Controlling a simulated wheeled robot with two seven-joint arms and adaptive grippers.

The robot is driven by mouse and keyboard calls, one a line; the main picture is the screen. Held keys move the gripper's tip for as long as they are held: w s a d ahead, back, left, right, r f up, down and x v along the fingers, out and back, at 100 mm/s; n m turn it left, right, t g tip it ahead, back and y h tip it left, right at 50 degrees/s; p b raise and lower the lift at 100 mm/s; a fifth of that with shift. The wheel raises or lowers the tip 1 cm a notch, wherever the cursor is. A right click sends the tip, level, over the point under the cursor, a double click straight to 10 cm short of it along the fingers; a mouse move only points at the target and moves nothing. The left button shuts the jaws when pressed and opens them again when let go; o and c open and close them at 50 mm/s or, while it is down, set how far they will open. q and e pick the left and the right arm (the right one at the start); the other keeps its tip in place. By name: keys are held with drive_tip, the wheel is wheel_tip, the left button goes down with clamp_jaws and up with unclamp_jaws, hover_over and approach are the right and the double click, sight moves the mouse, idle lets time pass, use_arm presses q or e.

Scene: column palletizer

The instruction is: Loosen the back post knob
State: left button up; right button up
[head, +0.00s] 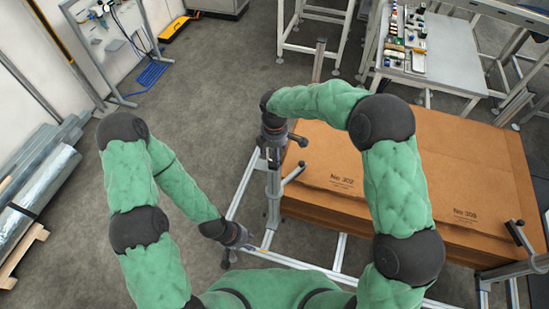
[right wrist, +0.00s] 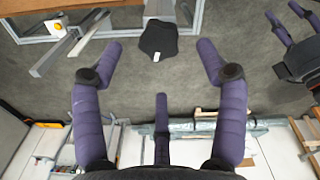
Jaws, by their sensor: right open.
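In the right wrist view a black lobed knob (right wrist: 158,40) with a small white mark sits at the top, in front of a grey upright part. My right gripper (right wrist: 155,75) has its purple fingers spread wide, with the knob beyond the two upper fingertips and nothing held. In the head view the right gripper (head: 273,150) hangs by a grey post (head: 274,197) at the left edge of the cardboard stack; the knob cannot be made out there. My left gripper (head: 230,250) is lower left, over the floor beside the frame; its finger opening is unclear.
Large brown cardboard sheets (head: 400,175) lie stacked right of the post. A pale metal frame rail (head: 312,264) runs low in front. A tool bench (head: 432,65) stands at the back right, and silver rolls (head: 35,185) lie at the left. Grey floor (head: 200,110) is open between.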

wheel_tip(320, 180, up, 7)
drive_tip(key=shift+f, duration=0.2)
idle(0.6)
